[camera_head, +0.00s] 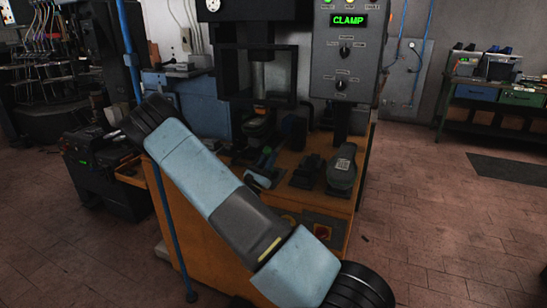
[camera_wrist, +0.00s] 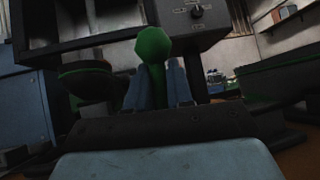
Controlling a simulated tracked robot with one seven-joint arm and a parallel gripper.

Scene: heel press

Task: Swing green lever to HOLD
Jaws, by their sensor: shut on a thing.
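The green lever (camera_wrist: 153,46) shows its rounded green knob in the middle of the wrist view. My gripper (camera_wrist: 158,84) is shut on the lever, with one blue-grey finger on each side just below the knob. The knob sticks up above the fingertips, and the lever's lower part is hidden behind my gripper. In the head view the press's control panel (camera_head: 349,62) has a display (camera_head: 348,20) that reads CLAMP in green. I cannot make out the lever clearly in the head view, where my arm crosses in front of the press.
The press (camera_head: 268,48) stands on an orange bench (camera_head: 205,245) with dark parts on its top. A shoe-like grey and black item (camera_head: 342,170) lies at the bench's right. A workbench (camera_head: 497,94) with drawers stands far right. The tiled floor at right is mostly clear.

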